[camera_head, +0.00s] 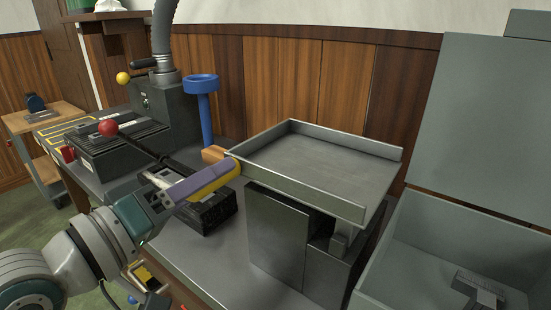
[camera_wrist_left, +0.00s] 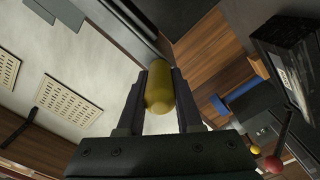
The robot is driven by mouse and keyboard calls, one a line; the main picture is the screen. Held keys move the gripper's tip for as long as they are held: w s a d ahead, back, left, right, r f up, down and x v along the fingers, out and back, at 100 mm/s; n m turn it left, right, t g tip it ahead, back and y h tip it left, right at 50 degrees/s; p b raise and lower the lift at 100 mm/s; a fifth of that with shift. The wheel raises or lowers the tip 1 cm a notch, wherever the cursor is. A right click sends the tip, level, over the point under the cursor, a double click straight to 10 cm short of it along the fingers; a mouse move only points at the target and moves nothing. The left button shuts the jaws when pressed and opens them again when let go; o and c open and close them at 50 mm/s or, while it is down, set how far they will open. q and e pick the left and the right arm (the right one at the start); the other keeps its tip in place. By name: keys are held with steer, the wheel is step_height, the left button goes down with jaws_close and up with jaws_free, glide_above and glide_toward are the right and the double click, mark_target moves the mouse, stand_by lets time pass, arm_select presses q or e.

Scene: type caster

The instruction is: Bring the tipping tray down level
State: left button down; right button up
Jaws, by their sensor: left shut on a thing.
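The grey metal tray (camera_head: 325,160) stands above a dark grey stand (camera_head: 277,235) on the bench in the head view. Its low rims show, and I cannot tell exactly how much it tilts. A short tan handle (camera_head: 213,154) sticks out at its left corner. The handle's tray end is partly visible past the fingertips. My right gripper is not in view.
A grey open bin (camera_head: 450,250) with a raised lid stands at the right. A blue post (camera_head: 202,100) and a dark machine with a red-knobbed lever (camera_head: 108,127) stand behind and left of the gripper. A black box (camera_head: 210,212) lies just below it.

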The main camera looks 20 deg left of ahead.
arm_select(q)
steer(key=shift+f, duration=0.35)
steer(key=c, duration=0.9)
jaws_free()
steer(key=o, duration=0.3)
steer(key=shift+r, duration=0.15)
steer(key=p+v, duration=0.1)
steer(key=v, duration=0.9)
